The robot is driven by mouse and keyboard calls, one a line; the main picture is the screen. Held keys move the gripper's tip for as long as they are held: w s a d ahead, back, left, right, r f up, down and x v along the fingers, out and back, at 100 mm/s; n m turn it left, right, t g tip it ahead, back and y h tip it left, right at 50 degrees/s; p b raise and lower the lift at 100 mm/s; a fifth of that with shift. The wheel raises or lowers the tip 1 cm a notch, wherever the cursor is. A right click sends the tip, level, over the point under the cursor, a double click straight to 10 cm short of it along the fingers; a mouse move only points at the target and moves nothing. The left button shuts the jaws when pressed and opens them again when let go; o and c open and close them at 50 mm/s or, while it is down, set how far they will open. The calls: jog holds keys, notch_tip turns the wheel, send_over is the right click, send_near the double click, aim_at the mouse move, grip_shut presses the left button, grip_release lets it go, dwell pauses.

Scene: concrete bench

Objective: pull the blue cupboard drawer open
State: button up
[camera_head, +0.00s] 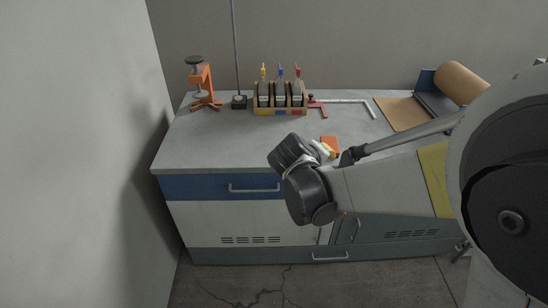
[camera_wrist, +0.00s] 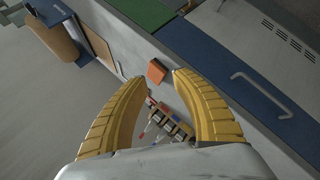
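The blue drawer (camera_head: 190,186) is at the upper left of the cupboard front, just under the bench top, and its front looks flush. Its pale bar handle (camera_head: 254,190) runs horizontally across it. In the wrist view the blue front (camera_wrist: 220,62) runs diagonally at upper right, with the handle (camera_wrist: 262,94) right of my fingers and apart from them. My gripper (camera_wrist: 158,82) is open, its two yellow fingers spread with nothing held between them. In the head view my wrist hangs above the bench's front edge, right of the handle; the fingers are mostly hidden there.
An orange block (camera_head: 329,141) lies near the bench's front edge. A rack (camera_head: 281,110) with coloured tools, an orange stand (camera_head: 205,88) and a thin pole (camera_head: 236,50) stand at the back. A brown roll (camera_head: 460,82) lies at right. The bench's left front is clear.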

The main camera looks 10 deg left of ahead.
jog(key=w+a+f+n+t, duration=0.2)
jog(key=a+f, duration=0.3)
jog(key=a, duration=0.4)
jog(key=n+t+p, duration=0.2)
jog(key=n+t, duration=0.2)
jog(key=n, duration=0.1)
send_near(253, 192)
jog(key=shift+y, duration=0.4)
jog(key=b+x, duration=0.2)
jog(key=x, duration=0.3)
jog(key=b+x, duration=0.2)
jog(key=x, duration=0.3)
jog(key=shift+w+d+f, duration=0.1)
jog(key=shift+w+d, duration=0.15)
jog(key=shift+d, duration=0.05)
grip_shut()
